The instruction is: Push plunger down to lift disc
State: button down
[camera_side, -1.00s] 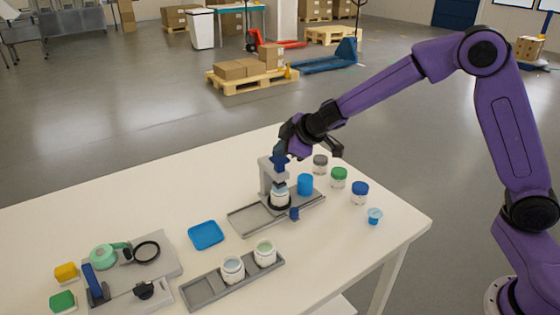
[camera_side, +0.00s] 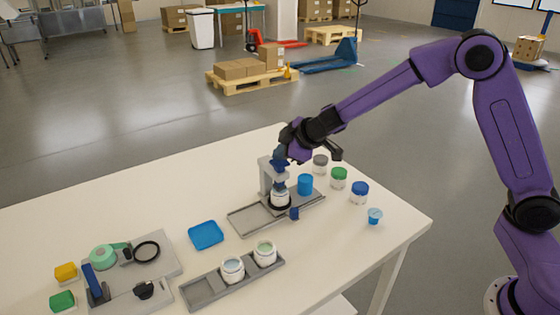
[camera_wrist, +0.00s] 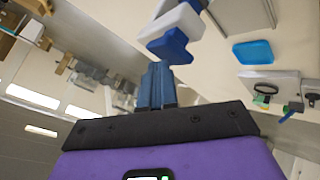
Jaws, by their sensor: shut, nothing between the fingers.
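My gripper (camera_side: 281,154) is shut and empty, its blue fingers pointing down at the top of the press. In the wrist view the closed fingertips (camera_wrist: 158,68) are right by the blue plunger (camera_wrist: 168,46); contact is hard to tell. The plunger (camera_side: 280,173) sits in the grey press stand (camera_side: 265,178), above a white jar (camera_side: 280,198). The jar stands in a dark ring on the grey rail tray (camera_side: 247,221). The disc cannot be made out clearly.
A blue cup (camera_side: 305,184) stands close right of the press. Lidded jars with grey (camera_side: 320,160), green (camera_side: 339,173) and blue (camera_side: 360,188) lids stand further right. In front are a blue tray (camera_side: 206,235) and a grey rack (camera_side: 207,288) with two jars.

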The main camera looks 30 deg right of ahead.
jog(key=shift+f, duration=0.15)
jog(key=shift+r, duration=1.4)
jog(key=shift+r, duration=0.1)
notch_tip(320, 180, up, 6)
jog(key=shift+f, duration=0.1)
dwell(0.8)
